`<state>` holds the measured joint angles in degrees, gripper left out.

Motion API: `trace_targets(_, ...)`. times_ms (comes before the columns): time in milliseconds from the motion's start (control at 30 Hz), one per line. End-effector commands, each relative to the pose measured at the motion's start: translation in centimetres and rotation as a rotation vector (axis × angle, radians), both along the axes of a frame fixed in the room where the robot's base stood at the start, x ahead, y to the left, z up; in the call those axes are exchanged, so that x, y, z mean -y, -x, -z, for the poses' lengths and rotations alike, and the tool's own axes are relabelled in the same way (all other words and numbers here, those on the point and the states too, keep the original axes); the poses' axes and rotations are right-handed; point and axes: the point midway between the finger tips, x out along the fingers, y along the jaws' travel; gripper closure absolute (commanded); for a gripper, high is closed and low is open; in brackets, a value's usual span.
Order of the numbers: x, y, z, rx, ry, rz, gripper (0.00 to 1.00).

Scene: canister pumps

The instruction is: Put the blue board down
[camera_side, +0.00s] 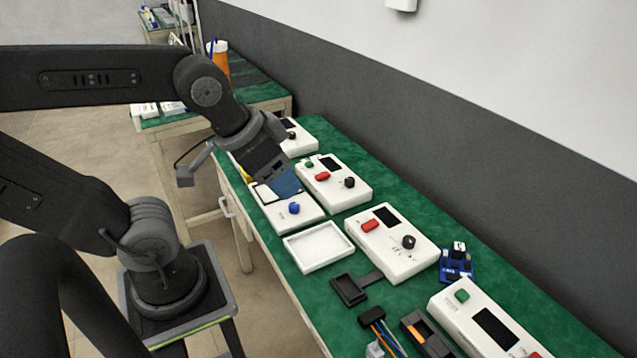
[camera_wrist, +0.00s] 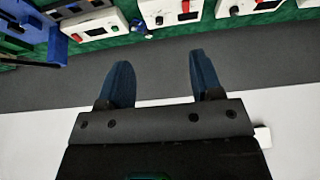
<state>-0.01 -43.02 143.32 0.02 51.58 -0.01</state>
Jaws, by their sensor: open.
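A blue board (camera_side: 457,275) lies on the green table near the wall, right of the middle in the side view. Several small dark and white pieces stand on it. My gripper (camera_side: 285,184) is well to the left of it, low over the white units; its blue fingers are partly hidden by its own body. In the wrist view my gripper (camera_wrist: 165,82) has its two dark blue fingers spread apart, with nothing held between them. A blue piece (camera_wrist: 55,48) shows at the upper left of the wrist view; I cannot tell whether it is the board.
White units with knobs and screens (camera_side: 392,243) line the table. A shallow white tray (camera_side: 318,246) sits at the front edge, near a small black open box (camera_side: 349,290). Coloured wires (camera_side: 383,333) lie at the lower right. A dark wall (camera_side: 400,140) runs behind.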

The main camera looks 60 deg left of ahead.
Motion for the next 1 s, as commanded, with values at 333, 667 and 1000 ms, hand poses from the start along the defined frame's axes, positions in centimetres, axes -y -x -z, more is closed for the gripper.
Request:
trace_targets(333, 0.0, 0.0, 0.0, 0.0, -0.001, 0.002, 0.4)
trace_targets(667, 0.4, -5.2, -2.2, -0.047, 0.02, -0.09, 0.4)
trace_targets(1000, 3.0, -18.4, -2.1, -0.114, 0.044, -0.32, 0.4)
